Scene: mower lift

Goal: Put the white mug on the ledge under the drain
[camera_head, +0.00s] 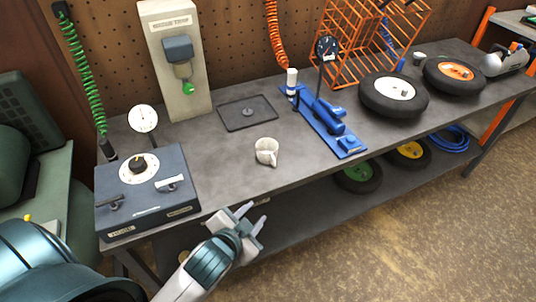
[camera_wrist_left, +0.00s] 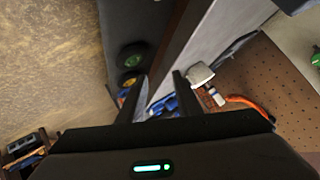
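The white mug (camera_head: 267,150) stands upright on the grey workbench, its handle toward the front right. In the left wrist view a white shape that looks like the mug (camera_wrist_left: 199,75) is just beyond the right finger. A beige upright unit (camera_head: 176,60) with a grey spout (camera_head: 178,48) and green tip stands at the back; it may be the drain, and I cannot make out a separate ledge under it. My left gripper (camera_head: 254,214) is open and empty, in front of the bench edge and below the mug in the picture. It also shows in the left wrist view (camera_wrist_left: 157,92). My right gripper is not in view.
A dark flat tray (camera_head: 249,113) lies behind the mug. A dark control box (camera_head: 147,192) with a dial stands left, a blue jack (camera_head: 322,118) right, and wheels (camera_head: 393,94) farther right. Bare bench surrounds the mug. A lower shelf (camera_head: 300,205) holds more wheels.

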